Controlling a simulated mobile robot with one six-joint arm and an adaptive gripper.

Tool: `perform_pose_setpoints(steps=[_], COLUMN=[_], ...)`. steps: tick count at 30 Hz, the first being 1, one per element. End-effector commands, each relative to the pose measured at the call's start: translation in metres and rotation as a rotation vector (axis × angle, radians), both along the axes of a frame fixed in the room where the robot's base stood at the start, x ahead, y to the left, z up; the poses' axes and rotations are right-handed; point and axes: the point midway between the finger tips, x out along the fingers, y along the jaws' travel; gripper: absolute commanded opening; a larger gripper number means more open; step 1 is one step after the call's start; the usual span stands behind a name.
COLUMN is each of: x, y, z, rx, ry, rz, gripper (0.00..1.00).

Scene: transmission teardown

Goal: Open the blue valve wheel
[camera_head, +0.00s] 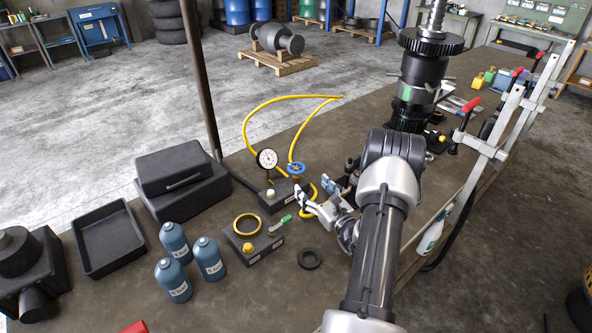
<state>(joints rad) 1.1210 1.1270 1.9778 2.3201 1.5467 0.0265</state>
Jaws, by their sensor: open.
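The blue valve wheel (296,168) sits on a small valve at the back of a dark block (280,193) on the bench. A yellow hose runs up and away from beside it. A round white dial gauge (267,158) stands just left of the wheel. My gripper (300,203) is open, to the front and right of the wheel, low near the block's right end. It appears apart from the wheel. My arm comes in from the lower right and hides part of the bench behind it.
A second block with a brass ring (247,224) and a green-handled part (281,224) lies in front. A black ring (310,259) lies nearby. Blue bottles (209,258), a black tray (107,239) and a black case (182,183) stand left. A tall gear shaft (423,75) and clamps (489,140) stand right.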

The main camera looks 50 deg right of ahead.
Motion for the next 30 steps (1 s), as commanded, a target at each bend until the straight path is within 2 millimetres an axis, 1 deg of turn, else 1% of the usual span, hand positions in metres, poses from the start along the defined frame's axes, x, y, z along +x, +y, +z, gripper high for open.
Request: perform_pose_setpoints(steps=[1, 3, 9, 12, 15, 21, 28, 30], x=[0.013, 0.028, 0.067, 0.083, 0.095, 0.105, 0.106, 0.106], y=[-0.003, -0.006, -0.020, -0.024, -0.028, -0.032, -0.032, -0.032], z=[-0.001, 0.000, -0.001, 0.000, -0.001, 0.000, 0.000, 0.000], rx=[-0.002, -0.003, -0.003, -0.001, -0.001, 0.000, 0.001, 0.001], ry=[0.000, -0.001, 0.000, -0.001, 0.000, 0.001, 0.001, 0.001], rz=[0.005, 0.005, 0.004, 0.003, 0.003, 0.001, 0.001, 0.001], gripper=[0.73, 0.73, 0.73, 0.73, 0.73, 0.73, 0.73, 0.70])
